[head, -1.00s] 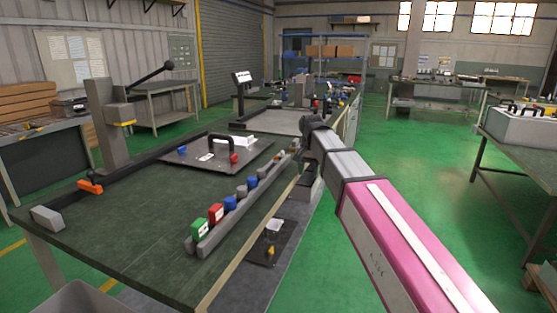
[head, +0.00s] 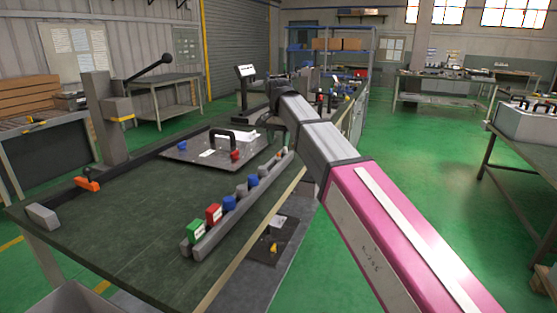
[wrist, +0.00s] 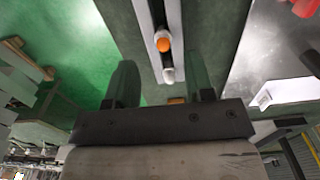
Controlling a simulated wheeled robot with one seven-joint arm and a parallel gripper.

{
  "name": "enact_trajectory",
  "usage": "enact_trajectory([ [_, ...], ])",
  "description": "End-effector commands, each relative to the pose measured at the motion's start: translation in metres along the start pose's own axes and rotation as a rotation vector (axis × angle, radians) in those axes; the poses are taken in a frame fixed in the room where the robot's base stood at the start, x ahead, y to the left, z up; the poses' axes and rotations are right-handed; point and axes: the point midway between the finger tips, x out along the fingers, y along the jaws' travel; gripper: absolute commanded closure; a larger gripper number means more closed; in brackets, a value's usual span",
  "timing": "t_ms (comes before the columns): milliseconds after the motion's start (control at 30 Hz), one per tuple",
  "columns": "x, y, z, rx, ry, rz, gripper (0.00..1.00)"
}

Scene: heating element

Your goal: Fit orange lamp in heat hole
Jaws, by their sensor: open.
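In the wrist view an orange lamp (wrist: 163,45) with a white rim sits in a grey rail (wrist: 150,50). It lies ahead of my gripper (wrist: 161,68), roughly midway between the two dark, spread fingers, which hold nothing. A whitish lamp (wrist: 168,75) sits nearer in the same rail, and a small orange patch (wrist: 177,100) shows by the gripper's body. In the head view the dark panel (head: 185,152) with a black handle lies on the table (head: 120,220). I cannot make out the heat hole. The gripper's fingers are hidden there behind my arm.
The rail in the head view (head: 210,245) runs along the table's right edge and carries green, red, blue and grey pieces. A lever post (head: 103,120) stands at the table's left. Green floor on the right is clear up to another bench.

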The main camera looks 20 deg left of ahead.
Motion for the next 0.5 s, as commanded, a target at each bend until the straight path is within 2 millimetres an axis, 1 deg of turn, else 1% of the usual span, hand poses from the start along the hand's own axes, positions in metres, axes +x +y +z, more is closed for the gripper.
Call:
enact_trajectory([
  [233,0.017,-0.001,-0.004,0.000,-0.001,0.001,0.52],
  [367,0.033,-0.003,-0.008,0.000,-0.001,0.001,0.52],
  [500,0.051,-0.002,-0.008,-0.001,-0.001,0.001,0.52],
])
